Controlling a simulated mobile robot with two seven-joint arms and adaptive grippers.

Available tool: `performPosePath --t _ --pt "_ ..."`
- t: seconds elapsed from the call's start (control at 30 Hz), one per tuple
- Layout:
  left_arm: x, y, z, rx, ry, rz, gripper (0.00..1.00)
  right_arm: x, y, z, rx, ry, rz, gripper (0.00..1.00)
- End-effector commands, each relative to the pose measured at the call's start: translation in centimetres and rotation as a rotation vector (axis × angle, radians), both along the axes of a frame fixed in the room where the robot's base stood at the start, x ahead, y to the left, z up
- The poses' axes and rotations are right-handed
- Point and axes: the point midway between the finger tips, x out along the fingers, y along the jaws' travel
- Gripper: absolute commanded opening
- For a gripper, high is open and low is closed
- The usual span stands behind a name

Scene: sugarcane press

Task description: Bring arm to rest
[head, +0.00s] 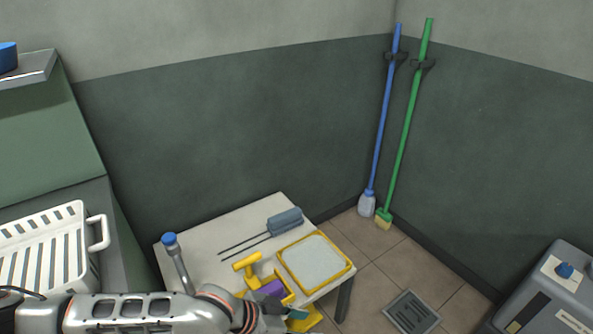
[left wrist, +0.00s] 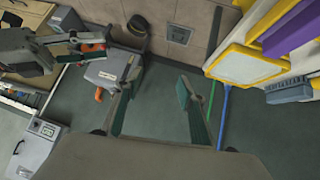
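My left arm comes in along the bottom of the head view. Its gripper (head: 284,319) is beside the yellow and purple press-like device (head: 270,288) at the table's front, partly cut off by the frame edge. In the left wrist view the two fingers of my left gripper (left wrist: 152,104) are wide apart with nothing between them. My right gripper (left wrist: 88,48) shows at the upper left of that view, with its fingers apart. Something reddish shows at its fingers, and I cannot tell whether it lies behind them. The right arm is not in the head view.
The white table (head: 205,240) holds a yellow-rimmed tray (head: 315,262) and a grey-blue tool with two prongs (head: 285,221). A blue-knobbed lever (head: 178,262) stands at its left. A white rack (head: 45,250) is at left, a grey machine (head: 550,295) at right. Floor between is mostly clear.

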Motion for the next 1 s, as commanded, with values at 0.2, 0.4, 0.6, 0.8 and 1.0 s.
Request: performPosePath --t 0.2,0.4,0.6,0.8,1.0 --pt "-2.4 -5.8 4.1 -0.194 -0.064 0.013 0.4 -0.3 0.2 0.5 0.008 0.006 0.0 0.4" --pt "-2.5 -7.3 6.9 -0.323 -0.128 0.104 0.4 -0.1 0.5 1.4 0.019 0.001 0.0 0.4" --pt "-1.7 -5.2 7.8 -0.38 -0.192 0.252 0.4 -0.6 0.7 1.6 0.024 0.012 -0.001 0.4" --pt "-1.4 0.2 6.0 -0.346 -0.245 0.431 0.4 -0.9 0.8 2.2 0.033 0.017 -0.003 0.4" --pt "-3.6 8.5 1.8 -0.215 -0.279 0.607 0.4 -1.0 0.9 2.6 0.039 0.021 -0.005 0.4"
